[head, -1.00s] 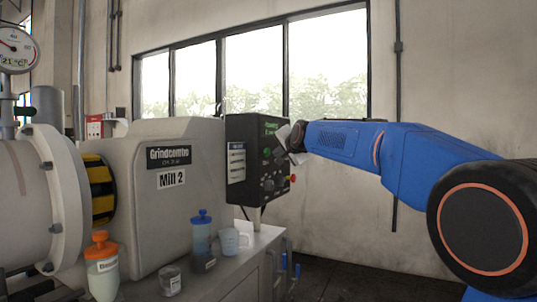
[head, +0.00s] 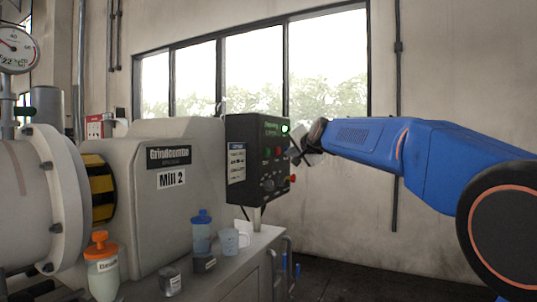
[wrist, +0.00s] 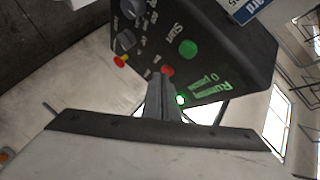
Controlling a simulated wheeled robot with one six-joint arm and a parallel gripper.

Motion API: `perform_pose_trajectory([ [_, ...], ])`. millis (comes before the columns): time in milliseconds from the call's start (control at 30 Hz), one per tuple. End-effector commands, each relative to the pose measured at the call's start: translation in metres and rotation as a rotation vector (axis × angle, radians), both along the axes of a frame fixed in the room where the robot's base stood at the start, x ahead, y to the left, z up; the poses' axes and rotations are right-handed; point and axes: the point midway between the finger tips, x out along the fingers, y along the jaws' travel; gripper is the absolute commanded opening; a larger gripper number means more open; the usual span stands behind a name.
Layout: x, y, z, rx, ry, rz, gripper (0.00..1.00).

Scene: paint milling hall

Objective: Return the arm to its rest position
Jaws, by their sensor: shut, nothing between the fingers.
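My blue arm (head: 400,150) reaches in from the right in the head view. My gripper (head: 297,153) is at its far end, just right of the black control panel (head: 250,165). In the wrist view my gripper (wrist: 162,85) is shut, its two grey fingers together with nothing between them. The panel (wrist: 215,60) lies beyond the fingertips, with a green button (wrist: 188,48), a red button (wrist: 167,71) and a lit green lamp (wrist: 180,100). Whether the fingertips touch the panel cannot be told.
The panel stands beside the Mill 2 housing (head: 150,225). On the bench (head: 240,262) are an orange-capped bottle (head: 102,270), a blue-capped bottle (head: 201,235), a light-blue mug (head: 229,241) and small jars.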

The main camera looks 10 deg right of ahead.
Motion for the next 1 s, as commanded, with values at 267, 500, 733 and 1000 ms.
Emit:
perform_pose_trajectory([
  [267,0.0,0.0,0.0,0.0,0.0,0.0,0.0],
  [500,0.0,0.0,0.0,0.001,0.0,0.0,0.0],
  [733,-0.029,-0.001,-0.018,-0.055,0.041,0.018,0.0],
  [1000,-0.136,-0.008,-0.093,-0.26,0.195,0.098,0.0],
])
